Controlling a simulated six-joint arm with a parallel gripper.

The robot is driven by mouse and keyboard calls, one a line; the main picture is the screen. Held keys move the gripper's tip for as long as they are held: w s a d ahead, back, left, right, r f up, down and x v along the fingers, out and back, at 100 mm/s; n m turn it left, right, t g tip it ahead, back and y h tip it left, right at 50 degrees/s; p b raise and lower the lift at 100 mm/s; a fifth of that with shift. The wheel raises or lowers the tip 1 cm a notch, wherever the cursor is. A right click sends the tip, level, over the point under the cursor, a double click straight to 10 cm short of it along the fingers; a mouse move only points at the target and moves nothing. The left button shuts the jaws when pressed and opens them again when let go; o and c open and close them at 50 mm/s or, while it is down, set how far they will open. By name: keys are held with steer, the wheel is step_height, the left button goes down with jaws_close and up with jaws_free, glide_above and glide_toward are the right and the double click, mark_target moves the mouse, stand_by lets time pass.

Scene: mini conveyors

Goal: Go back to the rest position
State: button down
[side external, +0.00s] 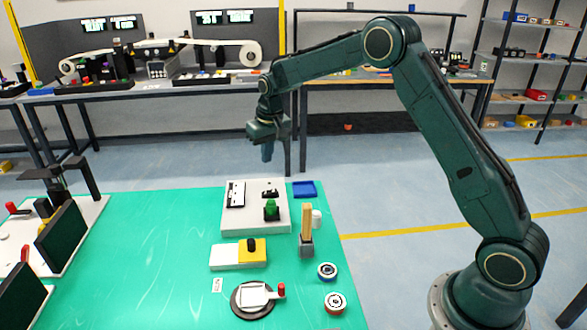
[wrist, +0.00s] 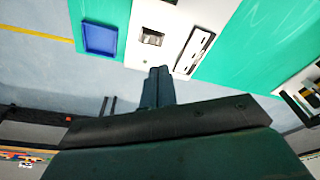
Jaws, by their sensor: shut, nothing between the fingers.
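My gripper (side external: 267,152) hangs in the air beyond the far edge of the green table, pointing down. It is shut and empty. In the wrist view its fingers (wrist: 158,72) are together, with nothing between them. Below and nearer the side camera, a white board (side external: 231,223) lies on the green table (side external: 150,240) and bears a black-and-white strip, a dark part and a green piece (side external: 271,211). My gripper is apart from all of these.
A blue tray (side external: 304,189) lies beside the white board; it also shows in the wrist view (wrist: 100,39). A grey holder (side external: 306,247) with an upright wooden piece stands to the right. Dark panels (side external: 62,236) stand at left. A workbench (side external: 150,92) is behind.

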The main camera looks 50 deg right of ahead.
steer(key=s+a+r+n+t, duration=0.1)
steer(key=s+a+r, duration=0.2)
steer(key=s+r, duration=0.55)
steer(key=s+a+r+t, duration=0.1)
steer(key=s+a+r, duration=0.1)
steer(key=s+r, duration=0.65)
steer(key=s+a+f+n, duration=0.1)
steer(key=s, duration=1)
steer(key=s+a+f+t, duration=0.1)
steer(key=s+a, duration=0.1)
steer(key=s, duration=1)
steer(key=shift+n+t, duration=0.3)
steer(key=shift+n, duration=0.1)
